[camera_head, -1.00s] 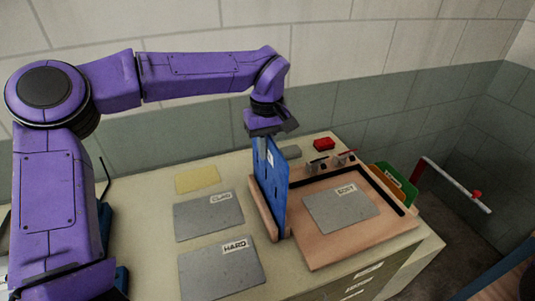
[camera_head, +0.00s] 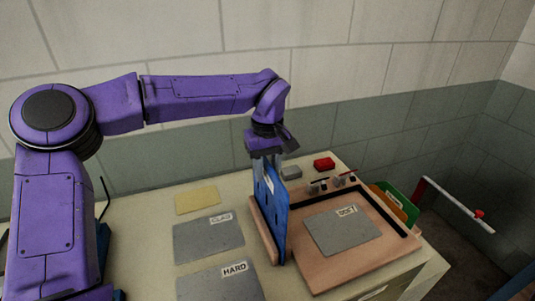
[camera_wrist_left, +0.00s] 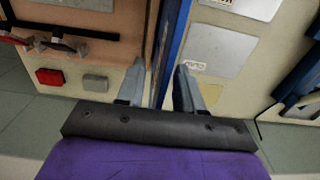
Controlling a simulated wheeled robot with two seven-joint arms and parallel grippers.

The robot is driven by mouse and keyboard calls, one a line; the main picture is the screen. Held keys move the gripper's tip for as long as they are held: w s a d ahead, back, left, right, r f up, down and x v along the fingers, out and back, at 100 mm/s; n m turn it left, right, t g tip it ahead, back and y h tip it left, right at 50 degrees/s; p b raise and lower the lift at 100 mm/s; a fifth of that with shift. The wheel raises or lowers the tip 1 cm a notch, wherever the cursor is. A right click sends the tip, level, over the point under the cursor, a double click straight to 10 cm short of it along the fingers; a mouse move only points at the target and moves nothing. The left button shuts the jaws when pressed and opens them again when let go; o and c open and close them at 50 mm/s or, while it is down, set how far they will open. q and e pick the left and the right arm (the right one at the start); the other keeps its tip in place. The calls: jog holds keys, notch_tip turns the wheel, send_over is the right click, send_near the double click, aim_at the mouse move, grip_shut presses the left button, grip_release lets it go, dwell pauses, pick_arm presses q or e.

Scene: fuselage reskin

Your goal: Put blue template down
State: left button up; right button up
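The blue template (camera_head: 270,205) stands upright on edge at the left side of the wooden board (camera_head: 335,278), beside a low wooden strip (camera_head: 262,232). My left gripper (camera_head: 268,160) points down at its top edge. In the left wrist view, the two fingers (camera_wrist_left: 161,68) are spread, with the template's blue edge (camera_wrist_left: 174,42) between them and visible gaps. The template's lower edge is partly hidden. My right gripper is out of view.
Grey CLAD (camera_head: 207,240) and HARD (camera_head: 215,285) sheets and a yellow sheet (camera_head: 197,200) lie left of the template. A grey SOFT sheet (camera_head: 342,235) lies on the board. A red block (camera_head: 324,163) and green and orange pieces (camera_head: 400,205) are farther right.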

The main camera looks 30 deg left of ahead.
pick_arm(q)
notch_tip(320, 180, up, 10)
jog(key=shift+r, duration=0.15)
dwell(1.3)
